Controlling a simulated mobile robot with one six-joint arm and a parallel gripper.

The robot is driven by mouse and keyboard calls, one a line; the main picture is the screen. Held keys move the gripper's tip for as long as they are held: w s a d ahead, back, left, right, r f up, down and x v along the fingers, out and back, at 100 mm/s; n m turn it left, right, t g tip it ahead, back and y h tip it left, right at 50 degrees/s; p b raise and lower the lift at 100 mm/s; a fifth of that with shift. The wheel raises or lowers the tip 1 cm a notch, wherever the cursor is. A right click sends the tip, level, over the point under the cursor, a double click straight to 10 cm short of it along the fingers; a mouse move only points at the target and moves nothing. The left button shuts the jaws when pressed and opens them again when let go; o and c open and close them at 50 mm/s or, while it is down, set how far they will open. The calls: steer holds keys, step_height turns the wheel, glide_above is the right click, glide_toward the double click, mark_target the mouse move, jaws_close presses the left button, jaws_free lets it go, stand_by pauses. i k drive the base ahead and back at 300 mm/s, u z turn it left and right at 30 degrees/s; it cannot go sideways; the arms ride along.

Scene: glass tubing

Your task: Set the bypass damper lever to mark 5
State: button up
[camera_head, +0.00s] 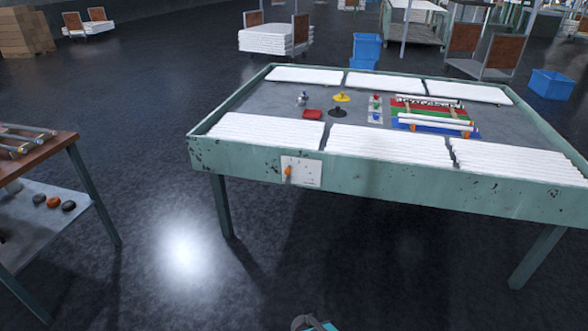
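The bypass damper lever (288,171) looks like a small orange handle on a white plate (308,175). The plate is fixed to the front side of the green table, left of its middle. The handle sits at the plate's left part. The marks on the plate are too small to read, so I cannot tell which mark the lever is at. Only a small grey and teal piece of my arm shows at the bottom edge, well below and apart from the plate. My gripper itself is not in view.
The green table (400,182) carries white tube stacks and small coloured items. A brown-topped bench (48,148) with a lower shelf stands at the left. The dark floor (180,240) before the plate is clear. Blue bins and carts stand farther back.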

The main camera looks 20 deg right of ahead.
mark_target(288, 171)
steer(key=u, duration=0.35)
steer(key=i, duration=0.95)
steer(key=u, duration=0.55)
